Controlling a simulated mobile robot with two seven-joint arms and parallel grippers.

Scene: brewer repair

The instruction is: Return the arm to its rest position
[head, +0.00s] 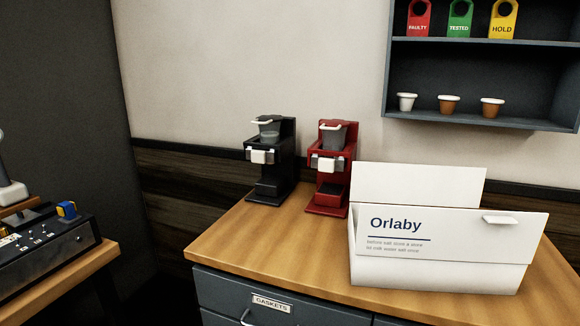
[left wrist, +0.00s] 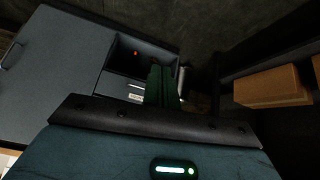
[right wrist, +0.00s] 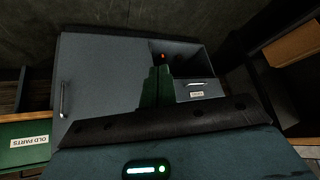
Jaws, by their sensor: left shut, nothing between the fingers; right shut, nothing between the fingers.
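My left gripper (left wrist: 161,84) shows in the left wrist view with its green fingers together and nothing between them. It is over a dark grey cabinet (left wrist: 60,60) with an open compartment and a labelled drawer, and touches nothing that I can see. My right gripper (right wrist: 157,84) shows in the right wrist view, also shut and empty, in front of a grey cabinet (right wrist: 100,75) with a door handle and an open compartment. Neither gripper nor arm shows in the head view.
A wooden counter (head: 230,245) holds a black brewer (head: 271,165), a red brewer (head: 330,170) and a white Orlaby box (head: 440,275). A wall shelf (head: 480,120) holds tags and small cups. A bench with a dark control box (head: 45,255) is at left. A green OLD PARTS bin (right wrist: 25,145) is low at left.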

